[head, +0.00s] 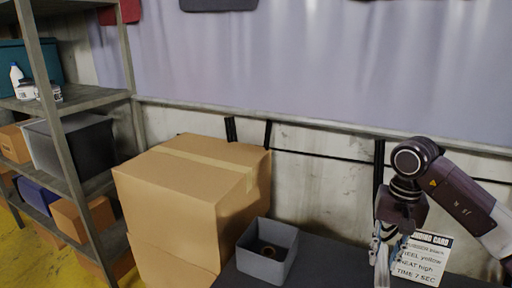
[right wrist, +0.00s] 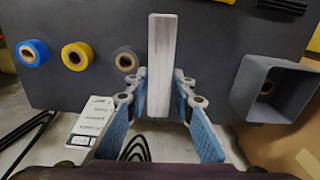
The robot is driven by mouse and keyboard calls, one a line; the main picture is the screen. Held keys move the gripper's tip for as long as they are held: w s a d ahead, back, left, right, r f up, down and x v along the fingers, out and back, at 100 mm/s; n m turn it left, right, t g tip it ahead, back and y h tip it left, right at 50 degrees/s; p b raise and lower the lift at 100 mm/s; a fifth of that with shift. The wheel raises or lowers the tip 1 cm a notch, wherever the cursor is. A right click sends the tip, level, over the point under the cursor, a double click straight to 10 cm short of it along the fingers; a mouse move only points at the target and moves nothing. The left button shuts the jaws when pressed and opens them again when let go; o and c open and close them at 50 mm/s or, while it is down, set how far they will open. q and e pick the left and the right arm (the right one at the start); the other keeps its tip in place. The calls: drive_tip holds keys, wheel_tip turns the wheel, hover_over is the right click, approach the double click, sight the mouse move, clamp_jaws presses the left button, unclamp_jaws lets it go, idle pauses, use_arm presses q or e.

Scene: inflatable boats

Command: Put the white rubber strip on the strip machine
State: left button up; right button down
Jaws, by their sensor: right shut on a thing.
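The white rubber strip (right wrist: 161,50) shows in the right wrist view as a long, narrow pale bar between the fingertips of my right gripper (right wrist: 161,82). The gripper is shut on the strip near its lower end in that view, and the rest sticks out beyond the fingers. In the head view my right gripper (head: 384,245) is at the lower right, over the dark table (head: 320,268), in front of a printed bonding card (head: 424,260). The strip is hard to make out there. I cannot identify the strip machine in either view. My left gripper is not in view.
An open grey bin (head: 267,252) with a small roll inside stands on the table. Blue (right wrist: 32,52), yellow (right wrist: 77,56) and dark (right wrist: 126,60) rolls lie in a row on the table. Large cardboard boxes (head: 190,190) and a shelf (head: 90,98) stand at left.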

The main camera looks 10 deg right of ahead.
drive_tip(key=s+a+f+n, duration=0.1)
drive_tip(key=s+a+n, duration=0.2)
drive_tip(key=s+a, duration=0.3)
drive_tip(key=s+a+f+n, duration=0.2)
drive_tip(key=s+a, duration=0.5)
drive_tip(key=a, duration=0.3)
drive_tip(key=shift+s+f+n, duration=0.25)
drive_tip(key=shift+f+n, duration=0.05)
drive_tip(key=shift+n, duration=0.1)
drive_tip(key=shift+a, duration=0.1)
drive_tip(key=shift+w, duration=0.15)
drive_tip(key=w+d+r+m+b, duration=0.3)
drive_tip(key=w+d+m+b, duration=0.25)
drive_tip(key=w+d, duration=1.2)
drive_tip(key=shift+m, duration=0.45)
drive_tip(key=f+p, duration=0.1)
drive_tip(key=f, duration=0.5)
drive_tip(key=f+p, duration=0.1)
drive_tip(key=f, duration=0.5)
drive_tip(key=f+p, duration=0.1)
drive_tip(key=f, duration=0.6)
drive_tip(key=shift+w+a+f, duration=0.1)
drive_tip(key=shift+a, duration=0.3)
